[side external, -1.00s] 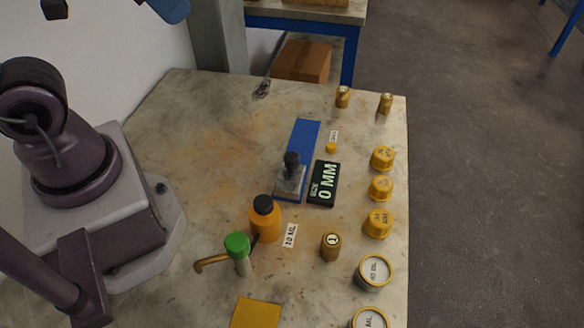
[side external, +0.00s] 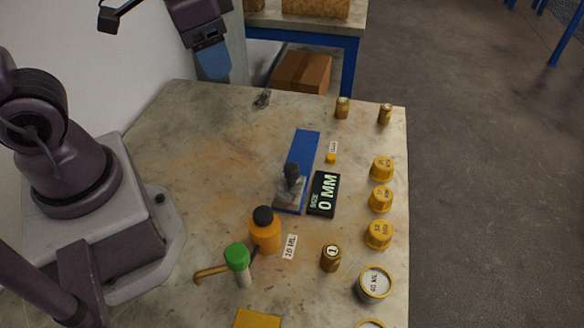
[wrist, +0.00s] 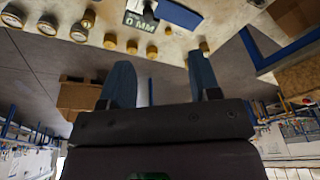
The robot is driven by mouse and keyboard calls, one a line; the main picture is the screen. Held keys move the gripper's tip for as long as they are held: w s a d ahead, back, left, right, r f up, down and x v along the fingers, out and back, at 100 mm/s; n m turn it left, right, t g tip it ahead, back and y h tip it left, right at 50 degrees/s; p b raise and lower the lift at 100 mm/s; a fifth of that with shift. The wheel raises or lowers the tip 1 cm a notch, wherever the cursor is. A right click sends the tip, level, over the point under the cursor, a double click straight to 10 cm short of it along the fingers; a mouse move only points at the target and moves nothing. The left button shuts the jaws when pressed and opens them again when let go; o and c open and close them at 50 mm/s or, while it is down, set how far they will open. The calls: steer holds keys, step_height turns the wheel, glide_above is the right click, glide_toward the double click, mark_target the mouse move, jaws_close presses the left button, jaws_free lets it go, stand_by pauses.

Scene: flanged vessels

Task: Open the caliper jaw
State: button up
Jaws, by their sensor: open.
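The caliper is a blue bar (side external: 305,150) lying on the table, with a grey sliding jaw (side external: 289,192) and upright dark knob (side external: 291,174) at its near end. A black display (side external: 323,193) beside it reads "0 MM". A small yellow button (side external: 330,158) sits near the bar by a small label. My gripper (side external: 213,62) hangs at the top, beyond the table's far left part and well away from the caliper. In the wrist view my gripper (wrist: 162,82) shows two blue fingers apart with nothing between them. The display (wrist: 140,21) appears upside down there.
An orange bottle (side external: 265,230), a green-capped tube (side external: 238,264) and a brass weight (side external: 331,258) stand nearer the front. Several yellow caps (side external: 381,199) and vessels line the right edge. The table left of the caliper is clear. A cardboard box (side external: 301,72) sits beyond.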

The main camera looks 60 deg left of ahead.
mark_target(292, 167)
steer(key=w+d+f+m+g, duration=0.1)
steer(key=w+d+f+m, duration=0.1)
steer(key=w+f+m, duration=0.5)
steer(key=w+d+f+m+g, duration=0.1)
steer(key=w+d+f+m, duration=0.3)
steer(key=m, duration=0.5)
steer(key=f, duration=0.4)
steer(key=a+f, duration=0.1)
steer(key=f, duration=0.9)
steer(key=shift+s+a, duration=0.15)
steer(key=shift+s, duration=0.25)
